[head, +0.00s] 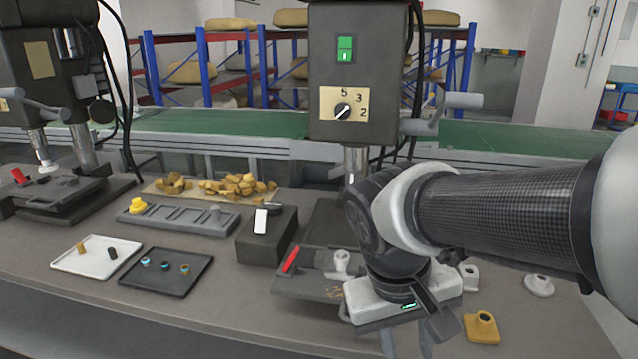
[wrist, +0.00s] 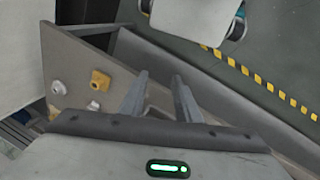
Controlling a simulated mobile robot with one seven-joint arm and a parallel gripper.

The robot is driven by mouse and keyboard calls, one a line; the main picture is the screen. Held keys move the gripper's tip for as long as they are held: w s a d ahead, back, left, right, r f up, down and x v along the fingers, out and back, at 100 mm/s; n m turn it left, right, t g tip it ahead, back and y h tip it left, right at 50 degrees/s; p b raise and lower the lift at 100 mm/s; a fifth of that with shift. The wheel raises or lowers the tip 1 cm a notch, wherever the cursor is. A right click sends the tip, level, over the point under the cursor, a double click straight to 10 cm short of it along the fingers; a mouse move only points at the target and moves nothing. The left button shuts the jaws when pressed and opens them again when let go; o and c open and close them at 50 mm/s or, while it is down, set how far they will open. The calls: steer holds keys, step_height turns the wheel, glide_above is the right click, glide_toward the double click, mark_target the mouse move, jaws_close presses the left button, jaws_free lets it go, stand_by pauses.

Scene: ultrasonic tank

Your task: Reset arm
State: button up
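My gripper (head: 408,343) is at the lower right of the head view, hanging over the front part of the workbench (head: 215,300). In the wrist view its two fingers (wrist: 160,92) stand apart with nothing between them. My arm reaches in from the right and hides part of the bench and the base of the middle drill press (head: 357,70).
A yellow part (head: 482,326) and white parts (head: 539,285) lie right of my gripper. A white tray (head: 68,266), a black tray (head: 140,279) and a grey slotted holder (head: 180,229) stand left. A conveyor (head: 215,123) runs behind. Striped floor tape (wrist: 262,83) shows beyond the bench.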

step_height(320, 180, up, 22)
steer(key=s+d+m+t+y+p, duration=0.1)
steer(key=t+p, duration=0.3)
steer(key=p, duration=1.2)
steer(key=shift+s+d+f+y, duration=0.15)
steer(key=shift+d+f+y, duration=0.1)
steer(key=shift+y, duration=0.55)
